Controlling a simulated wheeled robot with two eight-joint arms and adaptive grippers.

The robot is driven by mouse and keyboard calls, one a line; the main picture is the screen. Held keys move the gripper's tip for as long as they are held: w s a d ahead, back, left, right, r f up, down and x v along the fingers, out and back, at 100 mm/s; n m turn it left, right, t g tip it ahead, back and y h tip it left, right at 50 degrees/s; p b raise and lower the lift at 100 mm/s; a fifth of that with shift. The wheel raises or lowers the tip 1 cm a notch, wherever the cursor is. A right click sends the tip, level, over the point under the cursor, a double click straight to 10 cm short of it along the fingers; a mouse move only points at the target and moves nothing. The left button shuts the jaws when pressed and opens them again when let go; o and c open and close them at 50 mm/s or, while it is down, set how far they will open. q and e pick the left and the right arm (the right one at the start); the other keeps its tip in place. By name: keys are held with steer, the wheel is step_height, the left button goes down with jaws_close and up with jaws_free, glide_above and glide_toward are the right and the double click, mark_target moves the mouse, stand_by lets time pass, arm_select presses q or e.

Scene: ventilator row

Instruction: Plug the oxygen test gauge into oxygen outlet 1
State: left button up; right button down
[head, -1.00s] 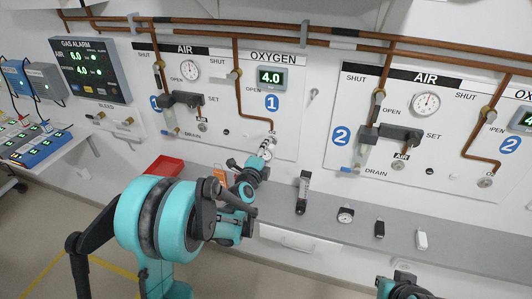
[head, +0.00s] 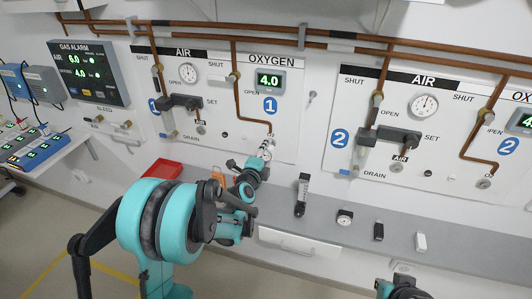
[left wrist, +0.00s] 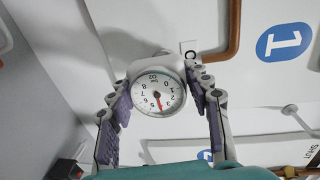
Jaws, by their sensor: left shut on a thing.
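The oxygen test gauge (left wrist: 158,92) is a small white round dial with a red needle. My left gripper (left wrist: 160,96) is shut on it, with a purple-padded finger on each side. In the head view, the left gripper (head: 262,158) holds the gauge (head: 265,151) at the lower end of the oxygen 1 copper pipe (head: 239,100), right at oxygen outlet 1 (head: 270,136). The gauge and fingers partly hide the outlet, so I cannot tell whether the gauge is seated in it. My right gripper (head: 403,290) shows only partly at the bottom edge; its jaws are unclear.
A grey shelf (head: 380,222) below the panels holds a dark cylinder (head: 302,194), a small gauge (head: 345,217), a black block (head: 379,231) and a white block (head: 420,242). A red tray (head: 163,169) is at its left. Air outlet 1 (head: 201,129) is left of the gauge.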

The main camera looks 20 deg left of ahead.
arm_select(q)
steer(key=o, duration=1.6)
steer(key=shift+o, duration=0.2)
steer(key=s+d+r+n+g+h, duration=0.1)
steer(key=s+d+n+g, duration=0.2)
steer(key=s, duration=0.8)
steer(key=s+d+n+g+h, duration=0.1)
steer(key=s+d+n+g, duration=0.2)
steer(key=s, duration=0.8)
steer(key=s+a+f+n+g+y, duration=0.1)
steer(key=s+f+n, duration=0.1)
steer(key=s+n, duration=0.4)
steer(key=s+a+f+n+g+y, duration=0.1)
steer(key=s+a+n+g, duration=0.1)
steer(key=s+n, duration=0.4)
steer(key=s, duration=0.3)
steer(key=shift+s+f+g+y, duration=0.15)
steer(key=shift+f+g+y, duration=0.15)
steer(key=shift+f, duration=0.1)
